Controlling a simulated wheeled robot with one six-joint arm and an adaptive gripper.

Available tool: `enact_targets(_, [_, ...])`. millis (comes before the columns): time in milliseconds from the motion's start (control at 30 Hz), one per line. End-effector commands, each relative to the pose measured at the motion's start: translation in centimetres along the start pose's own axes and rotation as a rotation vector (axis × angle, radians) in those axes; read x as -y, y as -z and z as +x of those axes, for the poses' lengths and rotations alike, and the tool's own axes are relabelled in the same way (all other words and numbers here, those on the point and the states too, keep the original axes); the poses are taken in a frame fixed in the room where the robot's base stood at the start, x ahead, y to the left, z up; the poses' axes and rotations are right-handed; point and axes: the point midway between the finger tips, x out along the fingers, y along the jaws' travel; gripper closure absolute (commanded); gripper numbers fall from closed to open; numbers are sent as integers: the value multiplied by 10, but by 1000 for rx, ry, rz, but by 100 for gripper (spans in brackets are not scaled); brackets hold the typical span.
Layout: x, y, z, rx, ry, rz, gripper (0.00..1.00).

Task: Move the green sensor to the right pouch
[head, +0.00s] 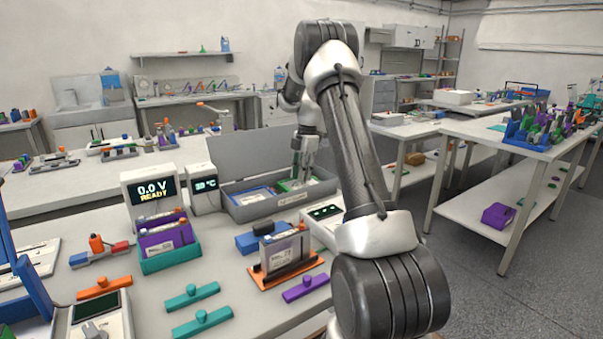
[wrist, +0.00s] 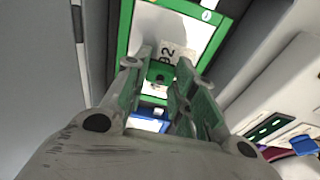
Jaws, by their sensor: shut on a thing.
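My gripper (head: 303,170) points down into the open grey case (head: 262,209). In the wrist view its two fingers (wrist: 165,68) are closed in on a thing that is mostly hidden. Green shows along the fingers, and I take the held thing to be the green sensor, though its outline is unclear. The right pouch, with a green frame and a white face (wrist: 172,22), lies just beyond the fingertips; its green edge also shows in the head view (head: 318,181). I cannot tell whether the held thing touches it. The left pouch, framed in blue (head: 238,197), lies beside it.
The case's raised lid (head: 240,158) stands behind the pouches. A 0.0 V display unit (head: 152,190) and a smaller display (head: 202,185) stand left of the case. A white device (head: 325,222) and an orange-based holder (head: 290,268) stand in front.

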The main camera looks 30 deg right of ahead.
Motion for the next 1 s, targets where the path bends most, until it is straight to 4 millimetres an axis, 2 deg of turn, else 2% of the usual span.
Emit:
enact_targets(767, [0,-2,9,0,-1,0,99])
enact_targets(800, [0,-1,9,0,-1,0,67])
enact_targets(900, [0,-1,9,0,-1,0,49])
enact_targets(1000, [0,-1,9,0,-1,0,49])
